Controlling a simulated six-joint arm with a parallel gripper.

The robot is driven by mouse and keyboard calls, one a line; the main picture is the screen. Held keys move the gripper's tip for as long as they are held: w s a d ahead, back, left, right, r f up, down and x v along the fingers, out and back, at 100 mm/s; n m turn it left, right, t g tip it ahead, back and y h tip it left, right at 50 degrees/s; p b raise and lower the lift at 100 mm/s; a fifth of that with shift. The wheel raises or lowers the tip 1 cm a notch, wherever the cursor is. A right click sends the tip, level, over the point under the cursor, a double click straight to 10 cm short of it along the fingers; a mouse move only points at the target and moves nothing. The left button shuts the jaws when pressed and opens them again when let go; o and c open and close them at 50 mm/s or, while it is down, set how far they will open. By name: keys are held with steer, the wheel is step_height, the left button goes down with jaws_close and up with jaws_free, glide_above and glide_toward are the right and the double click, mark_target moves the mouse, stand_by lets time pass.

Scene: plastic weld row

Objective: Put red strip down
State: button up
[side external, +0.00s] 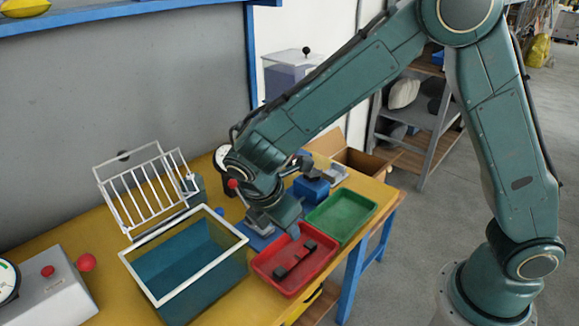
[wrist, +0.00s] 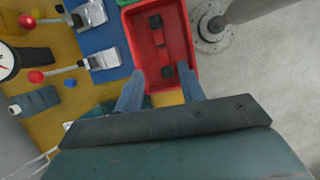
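A red tray (side external: 262,267) sits near the table's front edge. It also shows in the wrist view (wrist: 183,22). In it lies a narrow piece with black parts at both ends (side external: 294,258). In the wrist view its middle looks red (wrist: 160,38), like a red strip, though it blends with the tray floor. My gripper (wrist: 161,90) is open, its two fingers apart with nothing seen between them. It is over the near end of the tray in the wrist view. In the side view my gripper (side external: 288,222) is beside the tray's back rim, its fingertips partly hidden.
A green tray (side external: 342,214) adjoins the red one. Blue fixtures with red-knobbed levers (wrist: 88,62) stand alongside. A blue tank with a white rim (side external: 185,262) and a white rack (side external: 145,185) stand left. A gauge (wrist: 8,62) is nearby.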

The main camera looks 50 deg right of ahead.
steer(key=s+d+r+m+t+y, duration=0.1)
steer(key=s+d+r+m, duration=0.25)
steer(key=d+r, duration=0.2)
steer(key=s+d+r+m+t+y, duration=0.1)
steer(key=s+d+r+m+y, duration=0.15)
steer(key=d+r+m, duration=0.35)
steer(key=s+d+r+m+t, duration=0.2)
steer(key=s+r+m, duration=0.4)
steer(key=s, duration=0.6)
steer(key=shift+s+d+r+m+t+y, duration=0.15)
steer(key=shift+s+m+t+y, duration=0.2)
steer(key=shift+m+t, duration=0.6)
